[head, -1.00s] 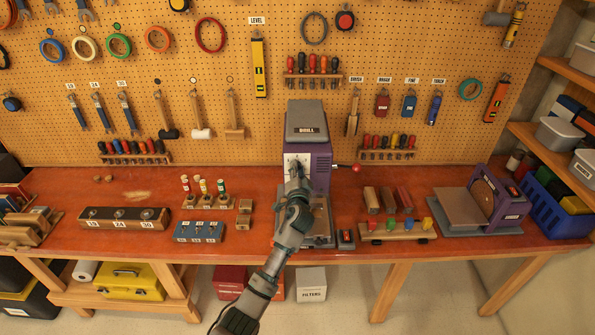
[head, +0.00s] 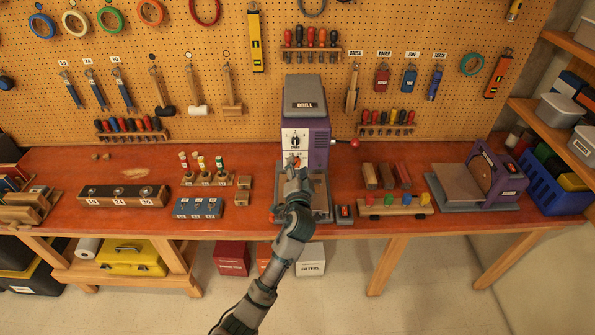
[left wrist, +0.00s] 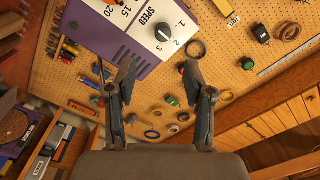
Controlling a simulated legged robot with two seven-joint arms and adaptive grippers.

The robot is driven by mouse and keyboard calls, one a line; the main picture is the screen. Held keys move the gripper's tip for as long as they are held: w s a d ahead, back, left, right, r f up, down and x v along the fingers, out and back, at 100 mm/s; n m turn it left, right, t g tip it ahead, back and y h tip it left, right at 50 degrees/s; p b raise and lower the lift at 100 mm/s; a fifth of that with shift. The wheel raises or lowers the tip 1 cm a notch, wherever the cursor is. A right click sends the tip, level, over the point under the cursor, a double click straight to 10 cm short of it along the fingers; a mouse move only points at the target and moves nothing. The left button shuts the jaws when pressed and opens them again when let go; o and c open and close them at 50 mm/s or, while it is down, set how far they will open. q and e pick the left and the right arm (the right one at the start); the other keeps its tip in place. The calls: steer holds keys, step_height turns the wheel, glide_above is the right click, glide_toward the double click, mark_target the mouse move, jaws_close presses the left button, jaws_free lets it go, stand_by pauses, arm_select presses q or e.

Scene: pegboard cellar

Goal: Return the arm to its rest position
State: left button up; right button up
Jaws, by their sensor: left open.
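My left gripper (head: 292,163) is in front of the purple and grey drill press (head: 306,98), just below its white speed panel. The black dial (head: 295,142) on that panel shows clear of the fingers. In the left wrist view the two fingers of my left gripper (left wrist: 157,72) are spread apart with nothing between them. The drill's speed panel with its dial (left wrist: 163,32) lies beyond the fingertips there, apart from them as far as I can tell. My left forearm comes up from the bottom of the head view. My right gripper does not show.
The red-brown bench (head: 120,222) holds a wooden socket block (head: 125,196), a blue block (head: 198,208), a rack of pegs (head: 382,210) and a purple sander (head: 490,182). The drill's red-knobbed lever (head: 354,143) sticks out right. Open floor lies in front.

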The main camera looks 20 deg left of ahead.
arm_select(q)
steer(key=shift+s+d, duration=0.2)
steer(key=shift+s, duration=0.45)
steer(key=s+f+g+h+b, duration=0.2)
steer(key=s+f+g, duration=0.1)
steer(key=f, duration=1.7)
steer(key=s+f+g+h+b, duration=0.1)
steer(key=s+f+g+b, duration=0.15)
steer(key=f, duration=1.85)
steer(key=s+a+f+g+h+b, duration=0.1)
steer(key=s+f+g, duration=0.1)
steer(key=s+f, duration=0.75)
steer(key=s+f+g+h, duration=0.1)
steer(key=s+f+g, duration=0.35)
steer(key=f, duration=0.85)
steer(key=s+a+f+n+g+b, duration=0.1)
steer(key=s+f, duration=0.5)
steer(key=s, duration=0.8)
steer(key=s+a+f+n+g+b, duration=0.1)
steer(key=s+f, duration=0.6)
steer(key=s, duration=0.7)
steer(key=s+a+f+n+g+b, duration=0.1)
steer(key=s+f, duration=0.6)
steer(key=s, duration=0.7)
steer(key=shift+a+n+g+b, duration=0.4)
steer(key=shift+a+n+g, duration=0.35)
steer(key=shift+a, duration=0.4)
